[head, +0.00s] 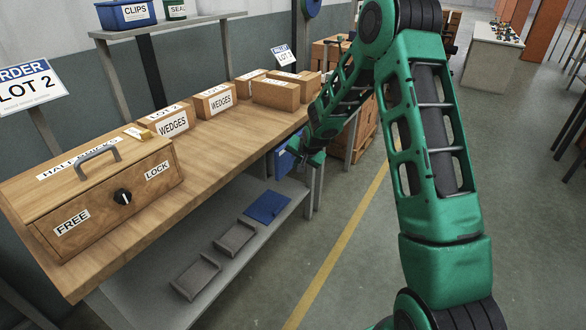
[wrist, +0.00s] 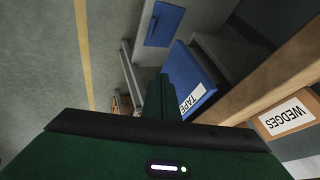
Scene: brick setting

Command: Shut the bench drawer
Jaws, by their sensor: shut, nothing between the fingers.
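The bench drawer has a blue front (head: 285,160) and hangs under the wooden bench top near its far right end. In the wrist view its blue front (wrist: 187,75) carries a TAPE label, and a grey body shows behind it, so it appears pulled out; how far I cannot tell. My gripper (head: 303,156) is at the drawer's right side in the head view, hiding part of it. In the wrist view my gripper (wrist: 160,82) is shut and empty, its fingers close beside the blue front; I cannot tell if they touch.
The wooden bench (head: 215,145) carries WEDGES boxes (head: 214,102) and a wooden HALF BRICKS box (head: 105,195) with handle and knob. The lower shelf (head: 150,285) holds grey trays and a blue tray (head: 268,206). A bench leg (head: 312,185) stands near my gripper. Floor right of the bench is clear.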

